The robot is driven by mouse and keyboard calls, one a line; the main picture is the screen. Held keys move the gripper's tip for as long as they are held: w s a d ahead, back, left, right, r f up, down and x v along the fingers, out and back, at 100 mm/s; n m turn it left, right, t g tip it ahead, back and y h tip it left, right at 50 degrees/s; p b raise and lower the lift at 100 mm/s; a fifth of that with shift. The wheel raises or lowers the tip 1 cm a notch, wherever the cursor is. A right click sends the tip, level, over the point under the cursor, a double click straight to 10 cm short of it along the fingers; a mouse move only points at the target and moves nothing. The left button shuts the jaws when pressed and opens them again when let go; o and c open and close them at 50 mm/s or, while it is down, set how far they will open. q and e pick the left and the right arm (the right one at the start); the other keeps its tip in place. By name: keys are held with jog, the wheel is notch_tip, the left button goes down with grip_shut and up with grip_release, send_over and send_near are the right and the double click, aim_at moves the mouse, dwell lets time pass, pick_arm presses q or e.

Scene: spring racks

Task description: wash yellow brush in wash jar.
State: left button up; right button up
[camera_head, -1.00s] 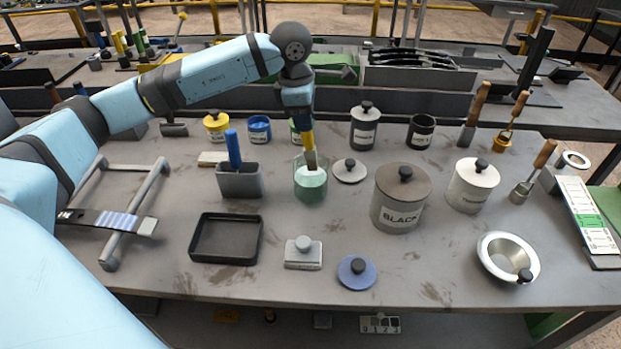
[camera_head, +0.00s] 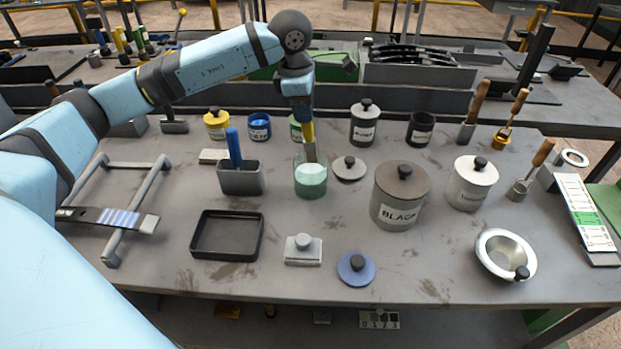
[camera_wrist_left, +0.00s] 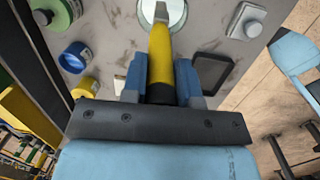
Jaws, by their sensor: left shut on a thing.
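My left gripper (camera_head: 303,112) is shut on the yellow brush (camera_head: 308,131) and points down above the wash jar. The wash jar (camera_head: 310,184) is clear glass with pale green liquid, at the middle of the table. The brush's lower end reaches down inside the jar's mouth; whether its tip is in the liquid I cannot tell. In the left wrist view, the yellow handle (camera_wrist_left: 160,52) runs from between the blue fingers (camera_wrist_left: 160,88) to the jar (camera_wrist_left: 160,10). My right gripper is out of view.
A grey holder (camera_head: 240,179) with a blue-handled tool stands left of the jar, and a loose lid (camera_head: 349,168) lies to its right. A black tray (camera_head: 227,236) and a large "BLACK" canister (camera_head: 398,200) are nearer. Small paint pots (camera_head: 259,127) stand behind.

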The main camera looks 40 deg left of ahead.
pick_arm(q)
jog(key=shift+r+p, duration=1.25)
jog(key=shift+r, duration=1.5)
